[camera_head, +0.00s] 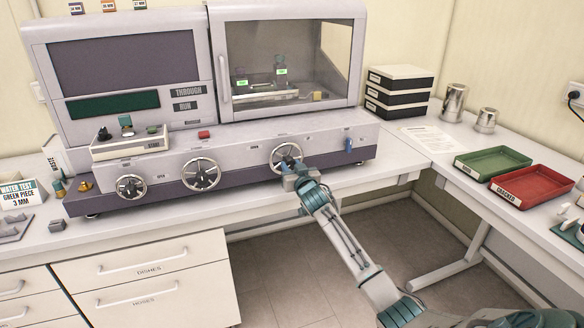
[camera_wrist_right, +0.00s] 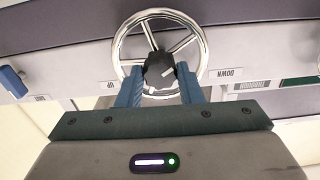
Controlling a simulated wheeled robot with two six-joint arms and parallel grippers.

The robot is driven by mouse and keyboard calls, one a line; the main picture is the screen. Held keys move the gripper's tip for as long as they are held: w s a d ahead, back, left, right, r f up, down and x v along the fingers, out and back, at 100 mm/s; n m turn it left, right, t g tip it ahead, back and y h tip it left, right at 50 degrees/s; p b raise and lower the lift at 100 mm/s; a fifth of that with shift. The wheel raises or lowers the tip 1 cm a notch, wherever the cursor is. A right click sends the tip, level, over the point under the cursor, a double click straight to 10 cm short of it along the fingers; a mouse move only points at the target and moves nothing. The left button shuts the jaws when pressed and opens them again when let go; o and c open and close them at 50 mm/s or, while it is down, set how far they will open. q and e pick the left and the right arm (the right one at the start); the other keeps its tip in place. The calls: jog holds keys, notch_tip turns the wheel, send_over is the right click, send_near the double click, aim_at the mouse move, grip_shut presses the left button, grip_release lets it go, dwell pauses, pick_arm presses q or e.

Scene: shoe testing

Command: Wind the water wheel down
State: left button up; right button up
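The front of the grey test machine carries three silver handwheels: a left wheel (camera_head: 131,186), a middle wheel (camera_head: 201,174) and a right wheel (camera_head: 286,157). My right gripper (camera_head: 291,168) is at the right wheel. In the right wrist view, this wheel (camera_wrist_right: 203,52) has a chrome rim, spokes and a dark central knob (camera_wrist_right: 159,72). The two blue fingers of my right gripper (camera_wrist_right: 160,85) lie close on either side of the knob and appear closed on it. Upside-down labels UP (camera_wrist_right: 110,85) and DOWN (camera_wrist_right: 229,73) flank the wheel. My left gripper is out of view.
A blue lever (camera_head: 348,145) sits right of the wheel, and a red button (camera_head: 204,134) stands on the machine's ledge. A green tray (camera_head: 492,162) and a red tray (camera_head: 531,184) lie on the right bench. The floor before the machine is clear except for my arm.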

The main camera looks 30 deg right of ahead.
jog(key=c, duration=0.3)
jog(key=shift+c, duration=0.2)
jog(key=n+p, duration=0.2)
jog(key=n, duration=0.2)
jog(key=shift+r+n, duration=0.1)
jog(key=shift+n, duration=0.2)
jog(key=n+p, duration=0.2)
jog(key=n, duration=0.2)
jog(key=shift+n, duration=0.3)
jog(key=n+p, duration=0.2)
jog(key=n, duration=0.2)
jog(key=shift+n+p, duration=0.95)
jog(key=shift+n, duration=1.25)
